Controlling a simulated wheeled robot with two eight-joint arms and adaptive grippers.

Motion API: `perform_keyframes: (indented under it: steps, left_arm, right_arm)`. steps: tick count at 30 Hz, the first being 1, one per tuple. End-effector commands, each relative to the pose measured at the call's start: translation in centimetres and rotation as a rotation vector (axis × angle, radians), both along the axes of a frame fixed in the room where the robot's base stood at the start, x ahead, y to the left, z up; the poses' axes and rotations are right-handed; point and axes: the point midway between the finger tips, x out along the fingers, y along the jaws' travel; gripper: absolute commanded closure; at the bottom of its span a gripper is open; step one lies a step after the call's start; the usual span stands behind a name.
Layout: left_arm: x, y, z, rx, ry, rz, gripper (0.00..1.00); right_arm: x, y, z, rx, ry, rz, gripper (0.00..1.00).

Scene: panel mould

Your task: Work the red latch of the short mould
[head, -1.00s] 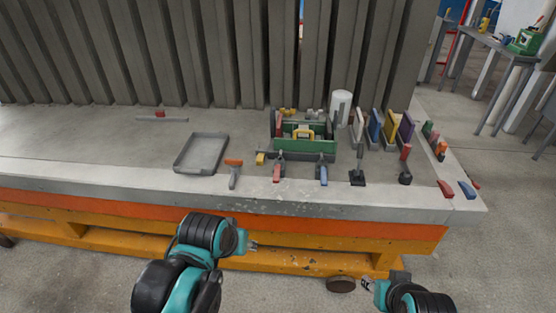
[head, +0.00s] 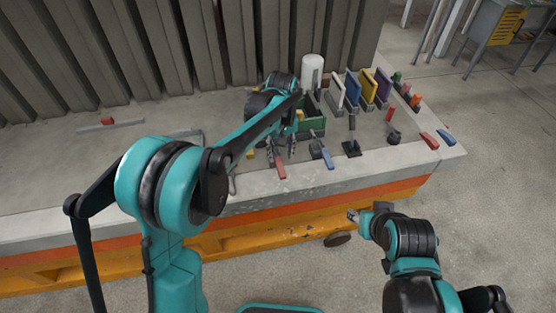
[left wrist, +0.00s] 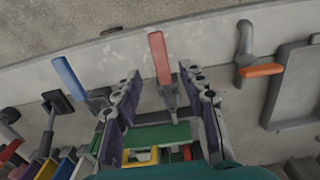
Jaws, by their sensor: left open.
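The red latch's handle (head: 281,170) sticks out at the front of the green mould (head: 313,124). It also shows in the left wrist view as a red bar (left wrist: 159,57), with its grey base between my fingers in the picture. My left gripper (head: 281,149) is open, over the red latch from behind; the wrist view shows its two fingers apart (left wrist: 164,108), one to each side. I cannot tell whether a finger touches the latch. My left arm hides part of the mould. My right gripper (head: 353,216) is low, in front of the bench, away from the latches.
A blue latch (head: 327,159) stands right of the red one. A black upright lever (head: 352,147), coloured panels (head: 367,88) and a white cylinder (head: 312,72) stand farther right and behind. The orange-handled tool (left wrist: 262,70) and grey tray (left wrist: 283,84) lie on the other side.

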Motion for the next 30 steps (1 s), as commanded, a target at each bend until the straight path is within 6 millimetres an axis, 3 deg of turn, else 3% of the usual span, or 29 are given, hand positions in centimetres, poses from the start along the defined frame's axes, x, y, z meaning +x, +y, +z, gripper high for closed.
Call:
perform_keyframes:
  steps: [3,9,22,27,30]
  left_arm:
    - [0.0,0.0,-2.4,0.000,-0.001,0.000,0.59]
    - [0.0,0.1,-5.3,0.000,-0.002,0.000,0.59]
    - [0.0,0.1,-6.3,0.000,-0.002,-0.001,0.59]
    - [0.0,0.1,-6.3,0.000,-0.002,-0.001,1.00]
    - [0.0,0.1,-6.3,0.000,-0.002,-0.001,1.00]
  right_arm:
    - [0.0,0.0,-1.0,0.000,0.000,0.000,0.60]
    - [0.0,0.0,-2.0,0.000,0.000,0.000,0.60]
    - [0.0,0.0,-2.2,0.000,0.000,0.000,0.60]
    - [0.0,0.0,-2.2,0.000,0.000,0.000,0.60]
    - [0.0,0.0,-2.2,0.000,0.000,0.000,0.60]
